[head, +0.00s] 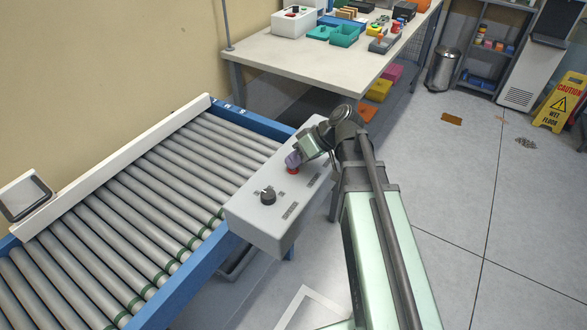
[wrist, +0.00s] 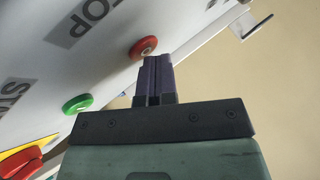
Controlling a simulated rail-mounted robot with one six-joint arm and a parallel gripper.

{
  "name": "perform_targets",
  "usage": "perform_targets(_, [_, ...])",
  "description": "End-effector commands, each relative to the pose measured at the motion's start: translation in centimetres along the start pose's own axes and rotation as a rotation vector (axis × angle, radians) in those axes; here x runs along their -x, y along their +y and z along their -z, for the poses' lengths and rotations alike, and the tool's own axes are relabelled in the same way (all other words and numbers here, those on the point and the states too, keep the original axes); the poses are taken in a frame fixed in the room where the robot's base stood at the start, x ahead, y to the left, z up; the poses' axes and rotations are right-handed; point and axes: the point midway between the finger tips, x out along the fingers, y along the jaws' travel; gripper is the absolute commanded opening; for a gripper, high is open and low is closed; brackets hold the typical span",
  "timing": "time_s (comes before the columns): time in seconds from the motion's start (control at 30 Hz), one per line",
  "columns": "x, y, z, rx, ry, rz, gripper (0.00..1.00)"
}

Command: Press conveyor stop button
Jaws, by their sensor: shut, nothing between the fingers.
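A white control box (head: 262,222) stands beside the conveyor in the head view. Its red button (head: 292,170) shows just under my gripper (head: 294,159). In the wrist view the red button (wrist: 137,49) lies beside a label reading STOP (wrist: 86,22). My gripper (wrist: 153,62) is shut and empty, its purple-dark fingertips together close to the red button's edge. I cannot tell whether they touch it. A green button (wrist: 76,104) sits further along the panel, and part of a red and yellow control (wrist: 18,162) shows in the corner.
The roller conveyor (head: 130,215) with blue side rails runs left of the box. A workbench (head: 300,52) with bins is behind. Open floor (head: 455,200) lies to the right.

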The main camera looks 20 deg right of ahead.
Motion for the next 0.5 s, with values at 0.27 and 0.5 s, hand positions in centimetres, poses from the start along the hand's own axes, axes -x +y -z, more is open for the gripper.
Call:
perform_targets(0.27, [0.9, -0.6, 0.6, 0.0, 0.0, 0.0, 0.0])
perform_targets(0.5, [1.1, -0.8, 0.8, 0.0, 0.0, 0.0, 0.0])
